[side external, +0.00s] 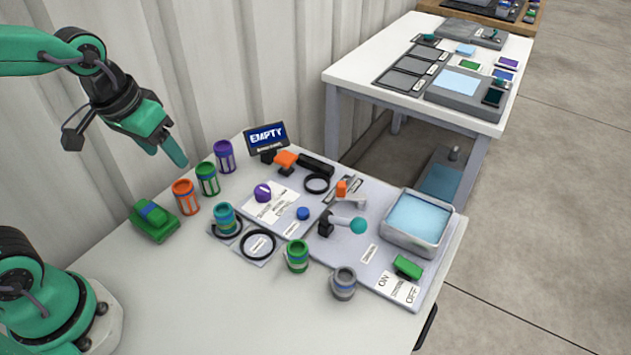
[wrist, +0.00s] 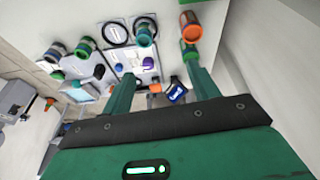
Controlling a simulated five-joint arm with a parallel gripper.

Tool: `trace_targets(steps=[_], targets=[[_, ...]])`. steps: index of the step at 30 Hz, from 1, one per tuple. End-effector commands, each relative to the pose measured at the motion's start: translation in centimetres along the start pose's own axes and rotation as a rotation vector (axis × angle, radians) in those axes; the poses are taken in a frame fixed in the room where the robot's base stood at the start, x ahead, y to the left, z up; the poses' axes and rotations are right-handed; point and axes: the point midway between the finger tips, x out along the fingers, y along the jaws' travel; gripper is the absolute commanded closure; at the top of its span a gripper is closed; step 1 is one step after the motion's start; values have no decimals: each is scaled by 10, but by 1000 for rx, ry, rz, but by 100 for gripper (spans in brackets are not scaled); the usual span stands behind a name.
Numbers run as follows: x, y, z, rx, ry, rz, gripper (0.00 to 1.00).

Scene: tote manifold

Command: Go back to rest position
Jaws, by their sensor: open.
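My gripper (side external: 168,152) hangs in the air at the upper left, above and behind the orange can (side external: 186,197) and the green can (side external: 208,178). Its green fingers are apart with nothing between them. The wrist view shows the two fingers of my gripper (wrist: 163,88) spread, with the tabletop beyond. A purple can (side external: 224,156) stands behind the green can. A teal and blue can (side external: 224,218) stands at a black ring near the left of the board. No can touches my gripper in the side view.
A green block (side external: 153,222) lies left of the orange can. The "EMPTY" sign (side external: 266,138) stands at the back. A lever with a teal ball (side external: 358,225) rises from the board. A blue-filled tote (side external: 447,228) sits at right. The table's near left (side external: 220,310) is clear; a wall (side external: 220,70) stands behind.

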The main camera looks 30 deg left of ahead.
Motion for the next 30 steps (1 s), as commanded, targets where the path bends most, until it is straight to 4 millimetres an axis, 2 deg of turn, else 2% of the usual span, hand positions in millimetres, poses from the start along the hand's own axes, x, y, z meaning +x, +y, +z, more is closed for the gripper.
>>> trace_targets(steps=[6, 12, 18, 30], targets=[[-28, -12, 16, 35, 96, -1, 40], [-44, -19, 30, 63, 162, -8, 40], [-51, -23, 37, 79, 194, -14, 40], [-51, -23, 38, 81, 197, -14, 40]])
